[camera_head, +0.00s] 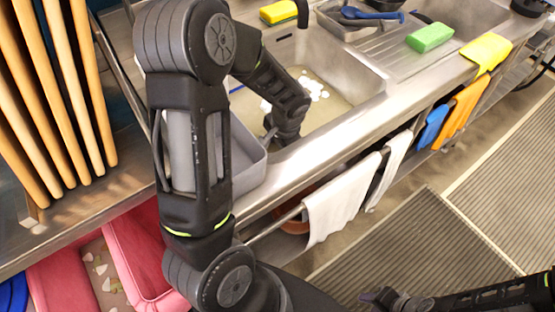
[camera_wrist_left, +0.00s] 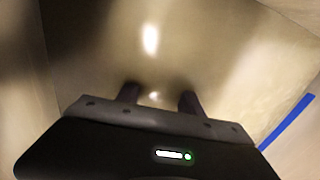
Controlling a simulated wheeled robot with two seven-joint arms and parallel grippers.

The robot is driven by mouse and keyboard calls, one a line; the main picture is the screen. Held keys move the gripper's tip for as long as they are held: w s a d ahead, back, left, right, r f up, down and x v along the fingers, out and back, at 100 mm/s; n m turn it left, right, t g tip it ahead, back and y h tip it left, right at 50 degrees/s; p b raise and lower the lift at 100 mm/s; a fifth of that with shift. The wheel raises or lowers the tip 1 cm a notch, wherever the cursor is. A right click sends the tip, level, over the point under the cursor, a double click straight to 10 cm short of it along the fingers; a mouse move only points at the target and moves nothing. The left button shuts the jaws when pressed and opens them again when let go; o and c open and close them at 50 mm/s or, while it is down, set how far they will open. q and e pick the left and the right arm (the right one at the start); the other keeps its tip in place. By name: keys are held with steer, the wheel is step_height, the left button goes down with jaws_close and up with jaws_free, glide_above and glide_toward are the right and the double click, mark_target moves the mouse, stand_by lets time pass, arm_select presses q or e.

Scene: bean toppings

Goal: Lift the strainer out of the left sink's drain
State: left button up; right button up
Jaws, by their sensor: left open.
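The left sink (camera_head: 345,62) is a steel basin with a brownish bottom and several white clumps (camera_head: 314,86) in it. My left arm reaches down into this sink. Its gripper end is low in the basin in the head view, its fingers hidden there. In the left wrist view my left gripper (camera_wrist_left: 159,96) is open, its two short dark fingers apart over a blurred, tan sink surface. A small bright spot shows between the fingers; I cannot tell whether it is the strainer or a reflection. The strainer and drain cannot be made out in either view. My right gripper (camera_head: 380,298) is at the bottom right, far from the sink.
A grey tub (camera_head: 244,150) stands beside the arm at the sink's near left. Green (camera_head: 430,37) and yellow (camera_head: 279,12) sponges and a yellow cloth (camera_head: 487,52) lie around the sinks. White towels (camera_head: 340,198) hang in front. Wooden boards (camera_head: 55,90) stand left.

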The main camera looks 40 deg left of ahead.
arm_select(q)
steer(key=shift+c, duration=0.2)
jaws_close()
stand_by(0.5)
